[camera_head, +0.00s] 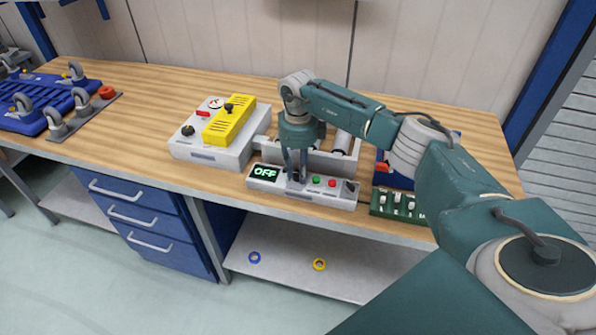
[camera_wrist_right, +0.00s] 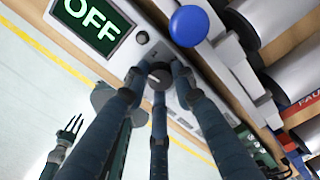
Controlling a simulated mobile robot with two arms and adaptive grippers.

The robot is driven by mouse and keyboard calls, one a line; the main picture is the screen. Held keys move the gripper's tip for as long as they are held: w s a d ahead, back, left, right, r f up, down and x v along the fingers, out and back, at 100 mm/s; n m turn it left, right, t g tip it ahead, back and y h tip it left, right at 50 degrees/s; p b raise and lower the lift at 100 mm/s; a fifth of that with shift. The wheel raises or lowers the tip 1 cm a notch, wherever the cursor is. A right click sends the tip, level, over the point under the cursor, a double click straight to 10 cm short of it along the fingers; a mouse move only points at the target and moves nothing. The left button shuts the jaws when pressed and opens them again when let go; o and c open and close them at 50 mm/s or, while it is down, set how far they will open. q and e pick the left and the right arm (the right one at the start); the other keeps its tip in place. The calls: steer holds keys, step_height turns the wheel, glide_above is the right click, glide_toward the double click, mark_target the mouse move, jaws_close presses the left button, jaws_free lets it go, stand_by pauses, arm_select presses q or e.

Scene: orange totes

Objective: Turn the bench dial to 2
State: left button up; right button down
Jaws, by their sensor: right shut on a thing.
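The bench dial (camera_wrist_right: 160,77) is a small dark round knob with a light mark, on a grey control panel (camera_head: 335,199) at the bench's front edge. Its green display (camera_head: 264,173) reads OFF, also readable in the wrist view (camera_wrist_right: 97,23). My right gripper (camera_head: 296,178) points down over the panel, just right of the display. Its fingers close around the dial in the wrist view (camera_wrist_right: 157,82); in the head view they hide the dial. My left gripper (camera_wrist_right: 71,130) shows small at the lower left of the wrist view, fingers apart and empty.
A grey box with a yellow cover (camera_head: 229,124) stands left of the panel. Green (camera_head: 316,180) and red (camera_head: 332,183) buttons sit right of the dial. A green switch block (camera_head: 397,204) is farther right. A blue round thing (camera_wrist_right: 188,25) is close by.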

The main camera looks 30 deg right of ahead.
steer(key=m, duration=0.4)
steer(key=shift+m, duration=0.3)
steer(key=m, duration=0.5)
steer(key=shift+w, duration=0.1)
steer(key=m+p, duration=0.1)
steer(key=m, duration=0.4)
steer(key=shift+r+m, duration=0.1)
steer(key=shift+m, duration=0.3)
steer(key=shift+m+p, duration=0.65)
steer(key=shift+m, duration=1.95)
steer(key=c, duration=1.4)
jaws_free()
steer(key=shift+c, duration=0.2)
